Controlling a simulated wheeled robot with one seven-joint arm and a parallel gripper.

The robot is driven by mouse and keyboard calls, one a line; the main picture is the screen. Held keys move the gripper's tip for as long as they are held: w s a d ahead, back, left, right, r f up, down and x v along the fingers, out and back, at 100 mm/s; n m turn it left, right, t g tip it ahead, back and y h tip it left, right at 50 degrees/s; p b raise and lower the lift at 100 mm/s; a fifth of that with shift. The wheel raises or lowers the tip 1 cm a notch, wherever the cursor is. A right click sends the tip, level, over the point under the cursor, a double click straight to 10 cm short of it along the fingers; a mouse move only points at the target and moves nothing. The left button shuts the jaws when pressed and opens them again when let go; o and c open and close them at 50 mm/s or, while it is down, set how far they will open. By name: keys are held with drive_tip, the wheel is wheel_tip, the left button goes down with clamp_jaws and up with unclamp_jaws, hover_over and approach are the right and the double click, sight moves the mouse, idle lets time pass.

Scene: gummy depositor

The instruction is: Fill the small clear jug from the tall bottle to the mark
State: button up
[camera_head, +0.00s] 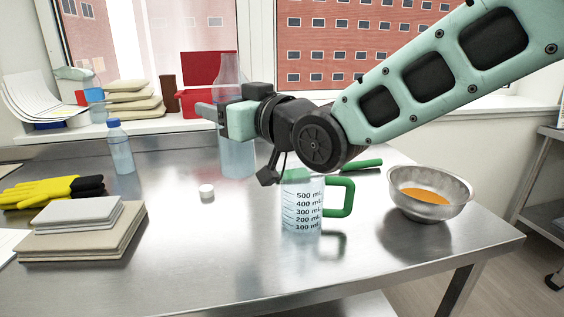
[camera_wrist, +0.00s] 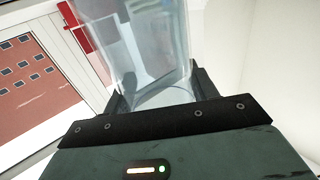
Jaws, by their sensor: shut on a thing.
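The tall bottle (camera_head: 237,158) is clear and uncapped, and stands upright toward the back of the steel table. My gripper (camera_head: 222,115) is shut around its middle; the gripper and wrist hide part of it. I cannot tell whether its base touches the table. In the wrist view the bottle (camera_wrist: 150,45) fills the space between the dark fingers. The small clear jug (camera_head: 302,212) stands upright nearer the front, right of the bottle, with a green handle and marks from 100 to 500 mL. My wrist hides its top rim. I cannot tell whether it holds liquid.
A small white cap (camera_head: 206,191) lies left of the jug. A steel bowl (camera_head: 430,207) with orange contents stands at right. A blue-capped bottle (camera_head: 121,150), yellow-black gloves (camera_head: 50,191) and a stack of flat boards (camera_head: 80,237) are at left. The front middle is clear.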

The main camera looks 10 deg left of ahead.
drive_tip(key=s+d+b, duration=0.2)
drive_tip(key=s+b, duration=0.2)
drive_tip(key=s, duration=0.3)
drive_tip(key=shift+s+d, duration=0.3)
drive_tip(key=shift+d, duration=0.1)
